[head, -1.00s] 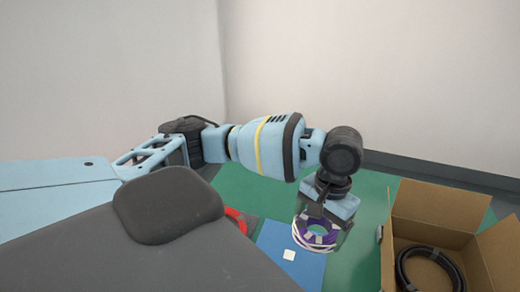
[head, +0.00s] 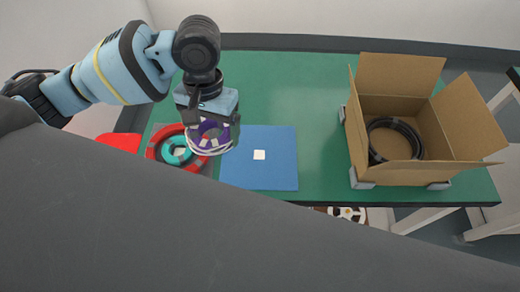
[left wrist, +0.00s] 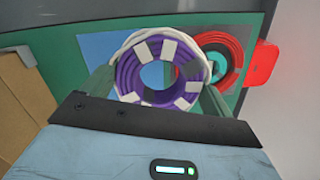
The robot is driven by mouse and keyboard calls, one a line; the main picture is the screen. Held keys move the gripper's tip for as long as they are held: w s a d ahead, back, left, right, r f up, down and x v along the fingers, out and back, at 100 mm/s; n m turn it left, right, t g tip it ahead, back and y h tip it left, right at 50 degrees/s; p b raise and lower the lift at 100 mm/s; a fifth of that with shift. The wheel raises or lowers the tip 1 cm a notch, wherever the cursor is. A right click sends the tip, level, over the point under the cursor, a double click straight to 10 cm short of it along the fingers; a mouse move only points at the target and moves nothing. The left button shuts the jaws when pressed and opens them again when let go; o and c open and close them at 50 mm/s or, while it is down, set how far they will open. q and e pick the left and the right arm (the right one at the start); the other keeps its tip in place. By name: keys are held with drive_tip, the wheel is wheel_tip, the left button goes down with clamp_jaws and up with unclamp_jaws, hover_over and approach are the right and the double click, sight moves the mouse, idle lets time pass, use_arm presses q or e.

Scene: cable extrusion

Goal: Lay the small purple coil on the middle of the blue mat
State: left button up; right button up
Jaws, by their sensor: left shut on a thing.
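The small purple coil (head: 222,137) has white tape bands, and a thin white loop (head: 206,152) runs around it. My left gripper (head: 208,128) is shut on the coil and points down. In the left wrist view the purple coil (left wrist: 128,77) sits between the two fingers, with the white loop around its rim. My right gripper is not in view.
A red coil (head: 156,147) with a teal coil (head: 175,157) inside it lies left of the mat, near a red box (head: 118,142). An open cardboard box (head: 408,173) holding a black coil (head: 373,148) stands at the right. The green table (head: 290,85) behind the mat is clear.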

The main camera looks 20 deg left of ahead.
use_arm(q)
drive_tip(key=s+d+f+m+p, duration=0.1)
drive_tip(key=s+d+f, duration=0.1)
drive_tip(key=d+f, duration=0.55)
drive_tip(key=s+d+f+m, duration=0.15)
drive_tip(key=d+f, duration=0.35)
drive_tip(key=d, duration=0.5)
drive_tip(key=b, duration=0.1)
hover_over(259, 156)
drive_tip(key=s+d, duration=0.2)
drive_tip(key=shift+w+a+f, duration=0.15)
drive_tip(key=shift+a+f, duration=0.05)
drive_tip(key=shift+f, duration=0.55)
drive_tip(key=shift+w+a, duration=0.55)
drive_tip(key=shift+w, duration=0.15)
drive_tip(key=f, duration=0.3)
drive_tip(key=shift+w+a+b, duration=0.3)
drive_tip(key=shift+b, duration=0.1)
drive_tip(key=shift+f, duration=0.35)
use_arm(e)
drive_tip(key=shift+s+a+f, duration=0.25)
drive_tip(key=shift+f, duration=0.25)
